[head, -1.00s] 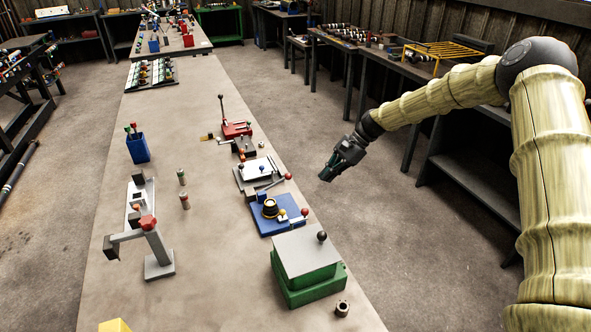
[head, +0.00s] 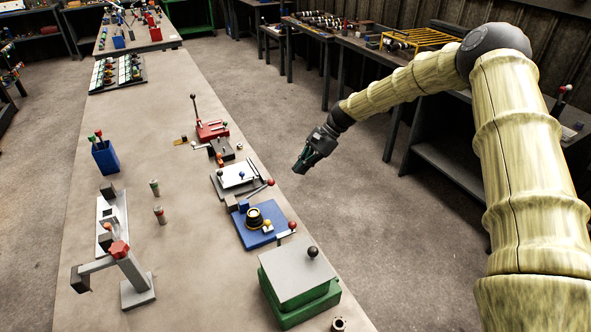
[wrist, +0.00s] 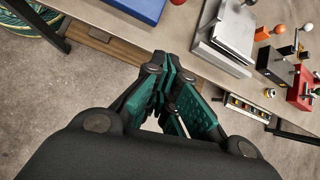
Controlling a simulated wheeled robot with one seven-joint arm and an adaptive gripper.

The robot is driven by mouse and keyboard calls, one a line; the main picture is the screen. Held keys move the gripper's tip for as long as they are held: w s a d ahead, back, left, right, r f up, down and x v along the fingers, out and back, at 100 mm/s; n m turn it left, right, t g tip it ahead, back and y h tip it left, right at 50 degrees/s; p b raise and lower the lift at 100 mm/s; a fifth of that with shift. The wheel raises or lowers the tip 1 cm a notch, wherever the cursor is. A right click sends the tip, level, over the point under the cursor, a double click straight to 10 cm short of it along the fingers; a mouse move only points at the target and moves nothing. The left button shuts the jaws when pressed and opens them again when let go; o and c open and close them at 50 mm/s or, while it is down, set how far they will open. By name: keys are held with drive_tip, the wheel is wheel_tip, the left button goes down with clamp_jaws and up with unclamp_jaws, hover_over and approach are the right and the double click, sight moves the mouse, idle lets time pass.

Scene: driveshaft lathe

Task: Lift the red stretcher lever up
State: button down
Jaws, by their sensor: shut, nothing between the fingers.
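A red device (head: 211,131) with a tall, thin upright lever (head: 194,108) tipped by a dark knob stands near the right edge of the long bench. In the wrist view the red device (wrist: 302,90) is at the far right, partly cut off by the picture edge. My gripper (head: 302,166) hangs beyond the bench's right edge, to the right of the red device and apart from it. In the wrist view my gripper (wrist: 168,70) points toward the bench edge with its fingers together and nothing between them.
The bench (head: 130,200) also holds a white-topped grey fixture (head: 238,175), a blue plate fixture (head: 258,235), a green box (head: 298,285) and a blue cup (head: 105,158). Dark side tables (head: 390,135) stand to the right. Open floor (head: 330,215) lies between.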

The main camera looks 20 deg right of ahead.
drive_tip(key=p+x, duration=0.2)
drive_tip(key=x, duration=0.6)
drive_tip(key=shift+s+a, duration=0.1)
drive_tip(key=shift+s, duration=0.1)
drive_tip(key=a+r+p, duration=0.1)
drive_tip(key=s+a+r+p, duration=0.1)
drive_tip(key=r, duration=0.1)
drive_tip(key=shift+r, duration=0.15)
drive_tip(key=shift+r+p, duration=0.1)
drive_tip(key=shift+p, duration=0.25)
drive_tip(key=shift+a+r+h, duration=0.1)
drive_tip(key=shift+r+h, duration=0.3)
